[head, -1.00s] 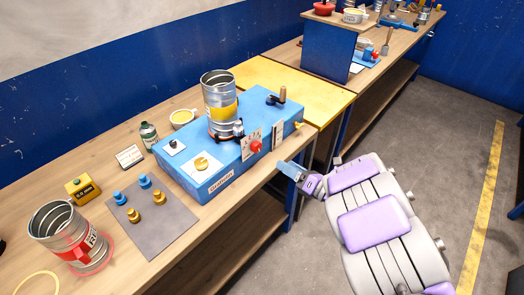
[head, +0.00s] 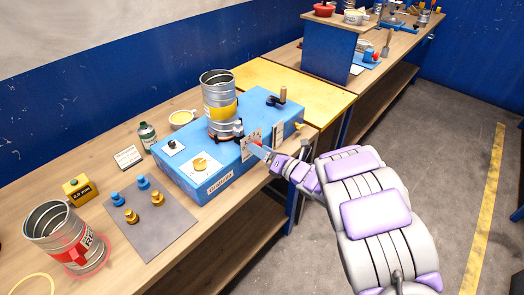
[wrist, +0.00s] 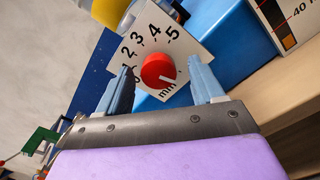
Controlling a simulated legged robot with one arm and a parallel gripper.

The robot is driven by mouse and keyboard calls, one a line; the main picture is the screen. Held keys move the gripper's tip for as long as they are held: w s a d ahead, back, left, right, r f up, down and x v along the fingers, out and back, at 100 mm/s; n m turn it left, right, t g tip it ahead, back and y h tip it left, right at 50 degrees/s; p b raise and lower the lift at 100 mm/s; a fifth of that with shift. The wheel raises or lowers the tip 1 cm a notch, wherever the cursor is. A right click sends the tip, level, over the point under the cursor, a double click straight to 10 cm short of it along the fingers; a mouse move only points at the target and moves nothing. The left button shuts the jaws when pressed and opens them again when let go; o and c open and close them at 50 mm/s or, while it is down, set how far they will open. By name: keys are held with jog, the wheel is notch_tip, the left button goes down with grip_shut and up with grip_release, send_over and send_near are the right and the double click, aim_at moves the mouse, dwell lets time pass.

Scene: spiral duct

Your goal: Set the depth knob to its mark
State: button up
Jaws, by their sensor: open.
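The depth knob is a red round knob (wrist: 158,70) on a white dial plate (wrist: 150,42) with the numbers 2, 3, 4, 5 and "mm" in the wrist view. A white pointer line shows on the knob's lower right side. My gripper (wrist: 164,86) is open, with one blue finger on each side of the knob; I cannot tell whether they touch it. The dial's lower numbers are partly hidden by the left finger.
A metal duct (head: 217,104) stands on the machine. A grey mat (head: 150,222) with blue and brass knobs lies left on the bench. The floor (head: 440,170) at right is clear.

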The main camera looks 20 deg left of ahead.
jog(key=c, duration=1.1)
jog(key=shift+o, duration=0.2)
jog(key=shift+d+m, duration=0.1)
jog(key=shift+m, duration=0.2)
